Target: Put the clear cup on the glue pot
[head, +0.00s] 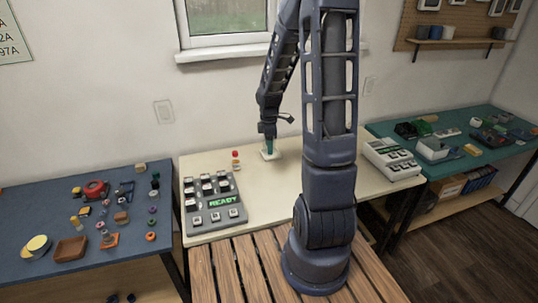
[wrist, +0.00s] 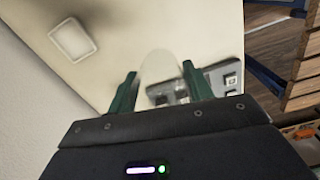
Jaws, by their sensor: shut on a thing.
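A grey key panel reading READY (head: 213,203) lies left on the cream bench (head: 265,195). A pale device (head: 391,158) stands at its right end. A blue table (head: 40,200) holds many small parts.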

